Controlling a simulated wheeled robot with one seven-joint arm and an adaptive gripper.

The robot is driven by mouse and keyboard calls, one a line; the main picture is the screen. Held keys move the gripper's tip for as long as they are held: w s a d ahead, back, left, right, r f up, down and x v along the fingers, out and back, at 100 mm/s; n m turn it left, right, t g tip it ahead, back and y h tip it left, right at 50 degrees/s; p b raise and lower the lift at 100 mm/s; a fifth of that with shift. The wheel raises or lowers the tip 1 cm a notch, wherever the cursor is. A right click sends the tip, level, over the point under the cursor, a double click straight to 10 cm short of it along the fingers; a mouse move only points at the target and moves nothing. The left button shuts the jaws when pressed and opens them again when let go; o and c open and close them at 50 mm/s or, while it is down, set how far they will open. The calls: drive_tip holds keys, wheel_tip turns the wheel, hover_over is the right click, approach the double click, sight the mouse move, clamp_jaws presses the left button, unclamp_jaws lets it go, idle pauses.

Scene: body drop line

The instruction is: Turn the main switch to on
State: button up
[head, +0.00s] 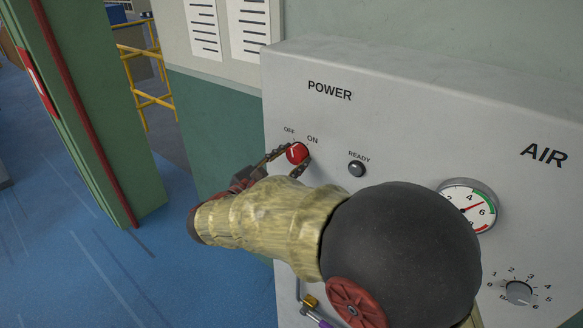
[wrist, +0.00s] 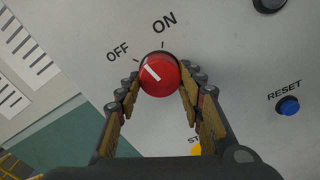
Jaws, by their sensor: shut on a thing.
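The main switch is a red round knob (head: 297,152) under the POWER heading on the grey panel, with OFF at its upper left and ON at its upper right. In the wrist view the red knob (wrist: 160,76) shows a white mark that points up and left, at the OFF tick. My gripper (head: 294,160) is shut on the knob, with one finger on each side of it. In the wrist view both fingers of my gripper (wrist: 160,84) touch the knob's sides.
A black READY lamp (head: 357,169) sits right of the knob. A gauge (head: 468,206) and grey dial (head: 518,292) are farther right. A blue RESET button (wrist: 288,106) and a partly hidden yellow button (wrist: 196,149) are nearby. A green post (head: 85,110) stands left.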

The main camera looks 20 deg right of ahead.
drive_tip(key=m+b, duration=0.5)
drive_tip(key=b, duration=0.1)
drive_tip(key=shift+w+f+m, duration=0.1)
drive_tip(key=shift+f+m, duration=0.05)
drive_tip(key=shift+m, duration=0.15)
drive_tip(key=m+b, duration=0.1)
drive_tip(key=b, duration=0.1)
drive_tip(key=m+b, duration=0.2)
drive_tip(key=shift+r+m+b, duration=0.2)
drive_tip(key=shift+m+b, duration=0.1)
drive_tip(key=shift+r, duration=0.1)
drive_tip(key=o, duration=1.1)
drive_tip(key=shift+c, duration=0.2)
drive_tip(key=shift+o, duration=0.5)
drive_tip(key=shift+a, duration=0.1)
drive_tip(key=v, duration=1.2)
